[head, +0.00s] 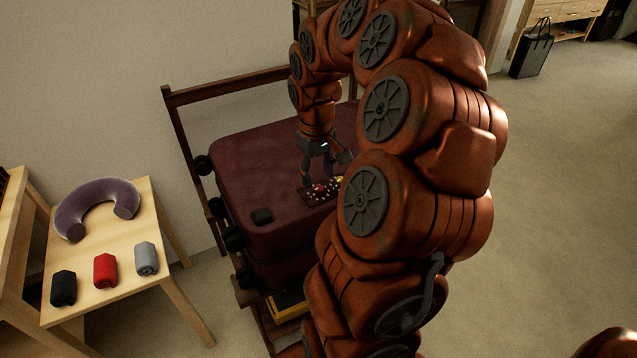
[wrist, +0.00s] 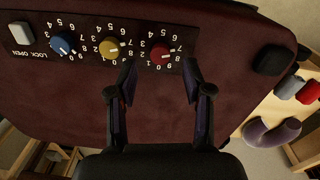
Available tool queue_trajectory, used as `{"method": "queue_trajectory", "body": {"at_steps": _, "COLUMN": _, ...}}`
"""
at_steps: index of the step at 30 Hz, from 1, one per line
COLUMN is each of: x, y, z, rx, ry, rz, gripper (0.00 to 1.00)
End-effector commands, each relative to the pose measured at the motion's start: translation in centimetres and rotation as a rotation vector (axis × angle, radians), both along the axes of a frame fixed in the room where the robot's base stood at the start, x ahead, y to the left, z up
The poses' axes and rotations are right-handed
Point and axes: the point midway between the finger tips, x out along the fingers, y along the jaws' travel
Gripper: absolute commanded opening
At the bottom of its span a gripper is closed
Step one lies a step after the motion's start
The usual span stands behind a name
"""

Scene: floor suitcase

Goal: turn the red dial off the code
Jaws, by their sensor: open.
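The red dial (wrist: 160,54) is at the right end of a dark lock panel (wrist: 135,58) with printed digits. The panel lies on top of the maroon suitcase (wrist: 70,100). The red dial also shows in the head view (head: 318,188), just below my gripper (head: 326,158). In the wrist view my gripper (wrist: 160,78) is open. Its two fingertips are on either side of the red dial, slightly nearer the camera, with nothing held. I cannot tell whether they touch it. The digit at the dial's pointer is too small to read surely.
A yellow dial (wrist: 109,48) and a blue dial (wrist: 62,45) are left of the red one. A pale button (wrist: 20,33) is beside the LOCK OPEN print. A side table (head: 120,287) with a neck pillow (head: 75,208) and rolled cloths stands left in the head view.

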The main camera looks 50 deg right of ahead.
Motion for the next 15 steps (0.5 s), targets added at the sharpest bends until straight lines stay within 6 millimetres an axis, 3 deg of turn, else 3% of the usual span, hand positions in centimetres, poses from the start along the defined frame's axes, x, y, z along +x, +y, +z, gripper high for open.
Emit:
{"method": "queue_trajectory", "body": {"at_steps": 6, "x": -0.1, "y": -0.1, "z": -2.8, "rx": 0.002, "ry": 0.004, "rz": 0.000, "gripper": 0.50}}
{"method": "queue_trajectory", "body": {"at_steps": 15, "x": -0.1, "y": -0.1, "z": -3.3, "rx": 0.001, "ry": 0.002, "rz": 0.000, "gripper": 0.50}}
